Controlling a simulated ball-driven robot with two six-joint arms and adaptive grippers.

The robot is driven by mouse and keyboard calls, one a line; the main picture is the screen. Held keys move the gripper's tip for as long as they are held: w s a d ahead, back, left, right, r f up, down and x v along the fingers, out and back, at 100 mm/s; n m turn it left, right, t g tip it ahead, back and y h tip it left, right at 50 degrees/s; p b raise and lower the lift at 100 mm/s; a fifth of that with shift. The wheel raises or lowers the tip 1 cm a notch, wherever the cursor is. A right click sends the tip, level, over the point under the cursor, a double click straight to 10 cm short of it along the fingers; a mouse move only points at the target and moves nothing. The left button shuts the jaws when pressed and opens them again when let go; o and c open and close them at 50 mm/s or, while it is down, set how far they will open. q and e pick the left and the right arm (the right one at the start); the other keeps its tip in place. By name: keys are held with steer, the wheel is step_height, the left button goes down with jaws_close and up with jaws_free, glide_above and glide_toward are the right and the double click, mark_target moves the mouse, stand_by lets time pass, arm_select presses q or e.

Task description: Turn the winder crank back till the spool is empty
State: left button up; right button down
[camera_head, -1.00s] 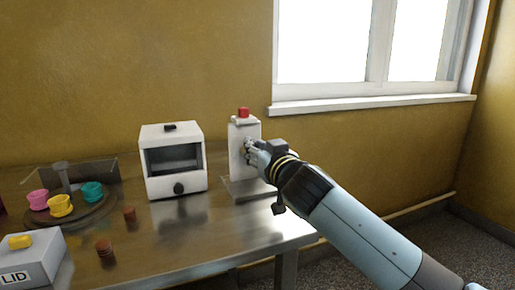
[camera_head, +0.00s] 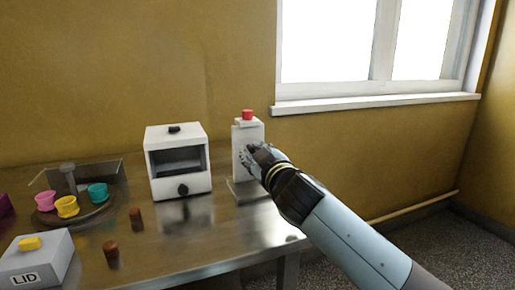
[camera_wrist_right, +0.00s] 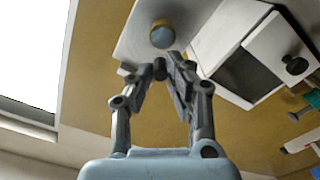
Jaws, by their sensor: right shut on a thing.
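The winder (camera_head: 251,134) is a white upright block with a red piece on top, on a grey base at the right of the table. My right gripper (camera_head: 252,158) is at its front face and hides part of it. In the right wrist view, my right gripper (camera_wrist_right: 162,68) is shut on a small dark knob, which looks like the crank's handle (camera_wrist_right: 160,67). A round blue and tan part (camera_wrist_right: 162,35) shows on the white face, just beyond the fingertips. I cannot tell how much is on the spool. My left gripper is not in view.
A white box with a dark window (camera_head: 178,163) stands left of the winder. A turntable (camera_head: 88,216) with coloured cups, two brown pieces (camera_head: 136,218) and a box marked LID (camera_head: 37,262) are farther left. The table front (camera_head: 220,240) is clear.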

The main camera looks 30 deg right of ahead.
steer(key=n, duration=0.2)
steer(key=a+f+n, duration=0.1)
steer(key=n, duration=0.2)
steer(key=n+p, duration=0.1)
steer(key=n, duration=0.2)
steer(key=shift+w+a+f, duration=0.2)
steer(key=shift+f, duration=0.05)
steer(key=n, duration=0.2)
steer(key=f+n, duration=0.1)
steer(key=n, duration=0.1)
steer(key=shift+a+n, duration=0.15)
steer(key=shift+n, duration=0.25)
steer(key=shift+f+n+p, duration=0.15)
steer(key=shift+f+n, duration=0.2)
steer(key=shift+n, duration=0.85)
steer(key=shift+f+n+p, duration=0.15)
steer(key=shift+f+n, duration=0.15)
steer(key=shift+n, duration=0.9)
steer(key=c, duration=1.3)
jaws_free()
steer(key=v, duration=1.2)
